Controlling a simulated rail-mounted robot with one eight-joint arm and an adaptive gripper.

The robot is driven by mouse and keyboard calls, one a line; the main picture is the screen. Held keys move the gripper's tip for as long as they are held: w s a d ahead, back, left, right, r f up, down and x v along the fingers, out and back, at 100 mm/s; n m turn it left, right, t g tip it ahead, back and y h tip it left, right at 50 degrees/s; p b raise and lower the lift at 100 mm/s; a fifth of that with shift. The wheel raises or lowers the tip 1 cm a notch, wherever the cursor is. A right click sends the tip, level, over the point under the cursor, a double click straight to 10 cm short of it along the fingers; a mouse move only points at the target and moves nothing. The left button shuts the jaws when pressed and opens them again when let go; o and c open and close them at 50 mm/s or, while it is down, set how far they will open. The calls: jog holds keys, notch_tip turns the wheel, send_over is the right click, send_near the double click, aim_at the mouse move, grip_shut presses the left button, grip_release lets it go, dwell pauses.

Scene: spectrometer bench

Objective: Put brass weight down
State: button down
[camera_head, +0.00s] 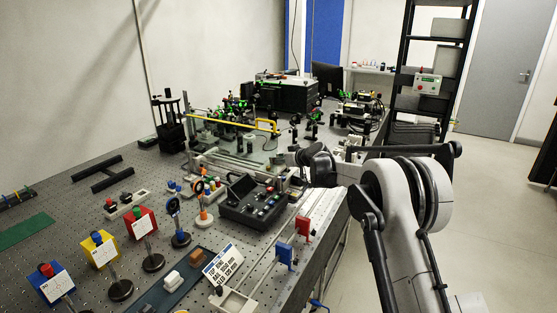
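My arm rises from the lower right, and its end with my gripper (303,161) is over the right part of the bench, just behind a black control box (255,202). The gripper is small and dark here, and its fingers cannot be made out. I cannot pick out a brass weight; it may be hidden at the gripper or too small to tell.
The perforated bench (85,218) is crowded. Red (141,223), yellow (100,249) and blue (54,283) labelled blocks stand at the front left. A white printed card (222,263) and a rail with red (303,226) and blue (286,255) clamps lie at the front right.

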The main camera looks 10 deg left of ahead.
jog(key=shift+f, duration=0.1)
jog(key=c, duration=1.3)
grip_release()
